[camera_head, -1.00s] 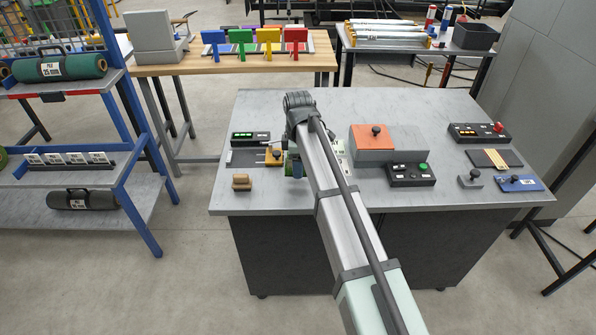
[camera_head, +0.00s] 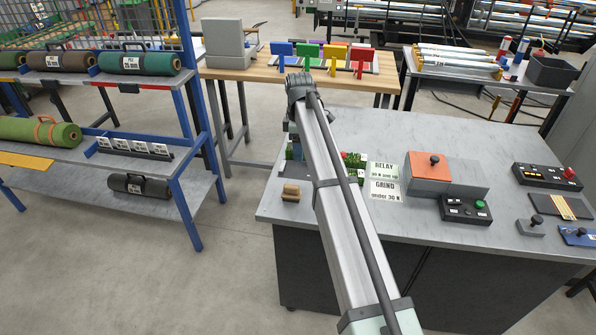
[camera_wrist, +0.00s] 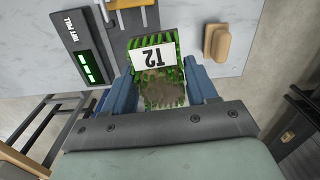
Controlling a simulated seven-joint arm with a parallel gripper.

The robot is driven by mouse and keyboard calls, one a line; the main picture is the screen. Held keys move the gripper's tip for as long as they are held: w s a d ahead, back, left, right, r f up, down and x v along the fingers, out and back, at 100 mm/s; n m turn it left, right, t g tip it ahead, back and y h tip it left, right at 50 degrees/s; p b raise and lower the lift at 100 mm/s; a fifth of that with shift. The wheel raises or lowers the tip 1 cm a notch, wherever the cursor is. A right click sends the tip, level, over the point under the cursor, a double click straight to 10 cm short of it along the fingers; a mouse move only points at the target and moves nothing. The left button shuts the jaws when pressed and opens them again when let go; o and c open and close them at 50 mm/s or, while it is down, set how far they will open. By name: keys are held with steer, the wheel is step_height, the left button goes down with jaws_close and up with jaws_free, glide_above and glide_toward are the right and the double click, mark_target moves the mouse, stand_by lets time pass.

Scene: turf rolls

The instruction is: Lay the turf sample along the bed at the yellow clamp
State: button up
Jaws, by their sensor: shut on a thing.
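My gripper (camera_wrist: 163,84) shows in the wrist view with its two blue fingers shut on the turf sample. The turf sample (camera_wrist: 170,92) is a small green piece with a white T2 label and a brown patch of backing. It is held over the grey bench top. The yellow clamp (camera_wrist: 137,5) is partly in view at the top edge of the wrist view, on a dark fixture just beyond the sample. The bed beside it is mostly cut off or hidden by the sample. In the head view my arm hides the clamp.
A black tuft-pull meter (camera_wrist: 83,55) with a green display lies left of the sample, and a wooden block (camera_wrist: 216,42) lies right. Other green turf (camera_head: 354,166) and printed cards (camera_head: 384,189) lie right of my arm. An orange-topped block (camera_head: 429,166) stands further right.

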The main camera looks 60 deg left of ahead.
glide_above(297, 170)
steer(key=shift+m, duration=0.5)
steer(key=shift+s+f, duration=0.15)
steer(key=shift+f, duration=4.6)
steer(key=shift+f, duration=0.15)
steer(key=o, duration=1.1)
step_height(297, 170, up, 12)
